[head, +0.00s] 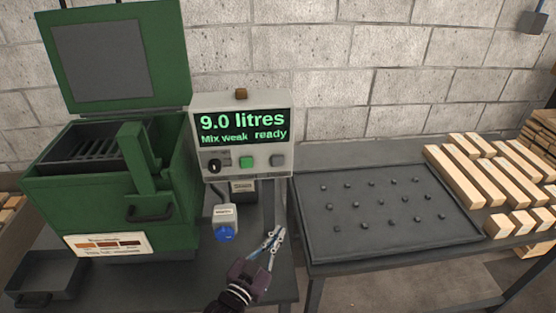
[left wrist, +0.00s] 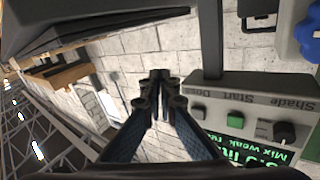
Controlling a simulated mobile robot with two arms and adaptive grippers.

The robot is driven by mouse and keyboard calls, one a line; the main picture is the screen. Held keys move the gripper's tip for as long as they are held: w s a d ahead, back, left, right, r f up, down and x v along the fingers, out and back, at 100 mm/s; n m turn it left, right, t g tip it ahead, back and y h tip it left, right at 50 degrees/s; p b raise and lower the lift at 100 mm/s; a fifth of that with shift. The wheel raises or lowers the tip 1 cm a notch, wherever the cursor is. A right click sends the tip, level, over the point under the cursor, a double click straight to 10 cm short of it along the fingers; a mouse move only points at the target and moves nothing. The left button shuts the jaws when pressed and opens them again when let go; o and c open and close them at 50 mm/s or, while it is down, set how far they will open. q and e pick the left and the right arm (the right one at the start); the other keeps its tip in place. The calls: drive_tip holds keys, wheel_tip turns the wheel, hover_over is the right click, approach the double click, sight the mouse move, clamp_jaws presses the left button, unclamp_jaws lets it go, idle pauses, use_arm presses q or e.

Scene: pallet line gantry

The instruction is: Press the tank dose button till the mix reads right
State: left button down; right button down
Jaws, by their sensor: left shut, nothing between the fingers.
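The control box (head: 241,140) stands on the bench beside the green machine. Its display (head: 242,127) reads "9.0 litres" and "Mix weak ready" in green. Below the display are a black knob (head: 214,165), a green button (head: 246,162) and a grey button (head: 278,160). In the left wrist view the panel appears upside down, with labels "Shade", "Start" and "Dose"; the grey dose button (left wrist: 197,110) is the one nearest the fingers. My left gripper (head: 277,235) is shut and empty, in front of and below the box, apart from the buttons. My right gripper is out of view.
The green machine (head: 60,200) with its raised lid stands at left. A blue round cap (head: 226,233) on a small labelled unit sits left of my gripper. A dark studded tray (head: 420,250) and stacked timber (head: 468,180) lie at right. A block wall stands behind.

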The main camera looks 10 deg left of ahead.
use_arm(q)
wheel_tip(320, 180, up, 15)
drive_tip(key=d+m+t+h, duration=0.1)
drive_tip(key=t+h, duration=0.2)
drive_tip(key=t, duration=0.2)
drive_tip(key=shift+w, duration=0.2)
drive_tip(key=shift+w+f, duration=0.1)
drive_tip(key=shift+f, duration=0.05)
drive_tip(key=b, duration=0.4)
approach(278, 160)
drive_tip(key=w+d+r, duration=0.3)
drive_tip(key=w, duration=0.1)
drive_tip(key=shift+d+r, duration=0.3)
drive_tip(key=shift+r, duration=0.1)
drive_tip(key=shift+w, duration=0.15)
drive_tip(key=shift+w+a, duration=0.15)
drive_tip(key=shift+w, duration=0.15)
